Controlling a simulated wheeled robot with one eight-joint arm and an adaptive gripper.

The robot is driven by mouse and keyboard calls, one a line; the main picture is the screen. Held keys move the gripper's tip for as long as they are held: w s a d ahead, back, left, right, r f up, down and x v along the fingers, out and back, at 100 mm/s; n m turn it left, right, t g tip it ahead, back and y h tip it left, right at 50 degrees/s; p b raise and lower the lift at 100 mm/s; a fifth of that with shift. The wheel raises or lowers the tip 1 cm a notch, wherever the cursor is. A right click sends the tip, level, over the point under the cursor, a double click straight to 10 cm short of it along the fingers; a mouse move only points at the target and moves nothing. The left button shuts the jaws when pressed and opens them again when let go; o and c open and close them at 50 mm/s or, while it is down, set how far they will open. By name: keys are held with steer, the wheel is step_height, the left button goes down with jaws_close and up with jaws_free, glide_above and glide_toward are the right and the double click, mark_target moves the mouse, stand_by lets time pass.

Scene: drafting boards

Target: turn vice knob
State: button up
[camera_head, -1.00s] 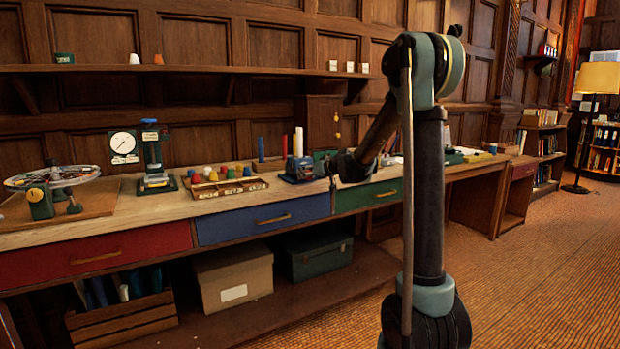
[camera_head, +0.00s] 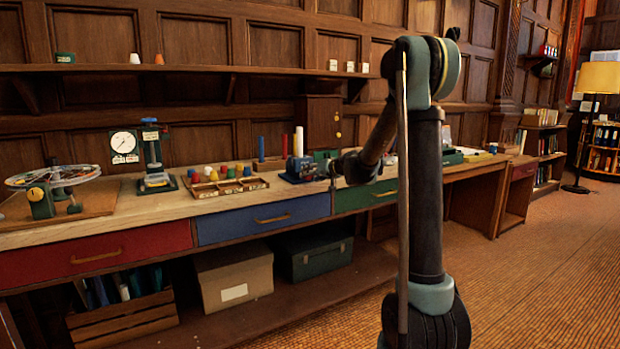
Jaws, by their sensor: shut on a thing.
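A small blue vice (camera_head: 300,168) sits at the front edge of the wooden workbench, near the middle of the view. My gripper (camera_head: 335,167) is at the vice's right side, small and dark in the picture. It is shut on the vice knob, which is mostly hidden by the fingers. A thin upright bar shows at the vice's right end, beside my gripper. My arm comes to the vice from the right.
A wooden tray (camera_head: 228,189) of coloured pieces lies left of the vice. Upright red and white cylinders stand behind it. A green press (camera_head: 154,160) and a wheel device (camera_head: 50,185) are farther left. Drawers line the bench front; the floor at right is clear.

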steer(key=shift+d, duration=0.1)
steer(key=o, duration=1.1)
steer(key=shift+c, duration=0.2)
steer(key=v, duration=1.1)
steer(key=shift+s+d, duration=0.3)
steer(key=shift+s, duration=0.1)
